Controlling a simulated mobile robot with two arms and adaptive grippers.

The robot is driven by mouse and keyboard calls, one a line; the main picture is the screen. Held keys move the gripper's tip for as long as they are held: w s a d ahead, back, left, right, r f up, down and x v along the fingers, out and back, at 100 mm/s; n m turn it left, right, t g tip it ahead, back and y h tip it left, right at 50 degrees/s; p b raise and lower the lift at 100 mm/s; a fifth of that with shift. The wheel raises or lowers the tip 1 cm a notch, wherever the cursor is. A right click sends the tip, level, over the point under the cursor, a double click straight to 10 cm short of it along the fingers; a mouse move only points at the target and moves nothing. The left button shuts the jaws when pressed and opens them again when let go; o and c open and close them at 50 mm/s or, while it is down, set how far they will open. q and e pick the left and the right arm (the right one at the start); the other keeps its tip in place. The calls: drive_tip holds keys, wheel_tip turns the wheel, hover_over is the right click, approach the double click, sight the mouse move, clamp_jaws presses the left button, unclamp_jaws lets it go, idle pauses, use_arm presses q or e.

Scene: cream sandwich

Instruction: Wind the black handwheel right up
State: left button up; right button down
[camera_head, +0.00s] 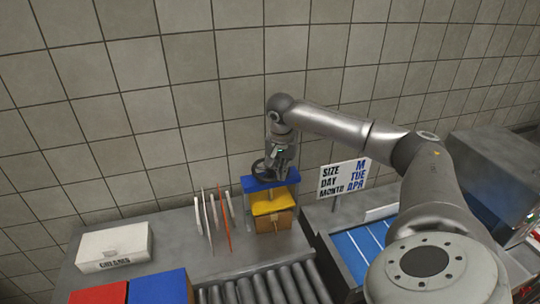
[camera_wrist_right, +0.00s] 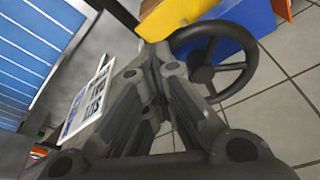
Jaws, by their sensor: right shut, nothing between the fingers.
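The black handwheel (camera_head: 259,168) sits on top of a small press with a blue top plate (camera_head: 284,182), a yellow plate (camera_head: 272,204) below it and a brown block (camera_head: 273,223) at the bottom. In the right wrist view the handwheel (camera_wrist_right: 246,66) shows as a spoked ring over the blue plate (camera_wrist_right: 235,18). My right gripper (camera_head: 280,176) points down at the handwheel. In the right wrist view its closed fingers (camera_wrist_right: 155,52) are at the wheel's left rim; whether they touch it I cannot tell. My left gripper is not in view.
A white box marked CREAMS (camera_head: 113,248) stands at left, behind red (camera_head: 100,294) and blue (camera_head: 160,287) blocks. Upright thin boards in a rack (camera_head: 209,225) stand left of the press. A roller conveyor (camera_head: 270,287) lies in front, and a sign (camera_head: 343,178) stands right, beyond a blue belt (camera_head: 358,250).

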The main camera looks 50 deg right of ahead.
drive_tip(key=shift+d, duration=1)
drive_tip(key=shift+r, duration=0.1)
drive_tip(key=shift+w+r+p, duration=0.35)
drive_tip(key=shift+r+p, duration=0.4)
drive_tip(key=shift+p, duration=0.05)
drive_tip(key=shift+r, duration=0.35)
drive_tip(key=shift+s, duration=0.15)
